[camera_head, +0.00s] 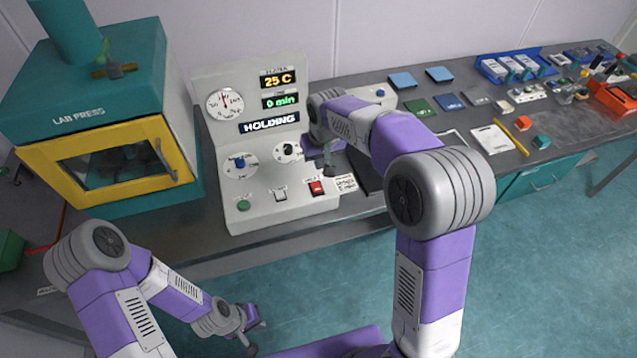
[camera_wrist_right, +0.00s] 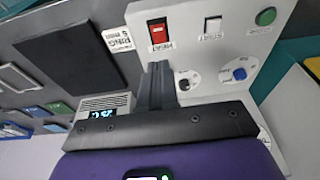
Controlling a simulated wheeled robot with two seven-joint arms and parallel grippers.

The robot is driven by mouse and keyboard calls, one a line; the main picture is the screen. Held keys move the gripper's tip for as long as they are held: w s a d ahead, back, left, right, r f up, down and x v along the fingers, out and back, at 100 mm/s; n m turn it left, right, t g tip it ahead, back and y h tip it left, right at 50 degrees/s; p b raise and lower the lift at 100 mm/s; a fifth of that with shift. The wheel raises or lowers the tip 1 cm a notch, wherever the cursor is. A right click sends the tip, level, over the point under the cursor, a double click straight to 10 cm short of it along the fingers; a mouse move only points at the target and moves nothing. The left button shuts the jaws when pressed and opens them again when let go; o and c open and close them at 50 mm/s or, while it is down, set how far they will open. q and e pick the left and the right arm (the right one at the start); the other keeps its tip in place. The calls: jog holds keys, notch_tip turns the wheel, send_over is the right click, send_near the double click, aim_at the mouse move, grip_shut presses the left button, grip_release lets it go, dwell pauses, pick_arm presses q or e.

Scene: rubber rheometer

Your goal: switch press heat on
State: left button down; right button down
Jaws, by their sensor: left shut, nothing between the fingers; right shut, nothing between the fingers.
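The control panel (camera_head: 262,219) has a red rocker switch (camera_head: 317,187) at its lower right with a small label; the switch also shows in the right wrist view (camera_wrist_right: 158,33). Whether it is on or off I cannot tell. My right gripper (camera_head: 329,166) is shut and empty just above and behind the red switch, apart from it as far as I can see. In the right wrist view its closed fingers (camera_wrist_right: 157,72) point at the panel just beside the switch. My left gripper (camera_head: 247,325) is shut and empty, low in front of the bench.
The panel shows 25 C, 0 min and HOLDING. A white switch (camera_head: 280,195), a green button (camera_head: 243,205), a blue knob (camera_head: 240,162) and a black knob (camera_head: 289,150) are close by. The lab press (camera_head: 100,130) stands left. Trays and samples lie on the right of the bench.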

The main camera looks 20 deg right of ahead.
aim_at(318, 189)
jog(key=shift+r, duration=0.75)
jog(key=x, duration=0.4)
jog(key=s+b+x, duration=0.1)
jog(key=x, duration=0.8)
jog(key=shift+d+f+b, duration=0.15)
jog(key=shift+f+b, duration=0.25)
jog(key=shift+f, duration=0.15)
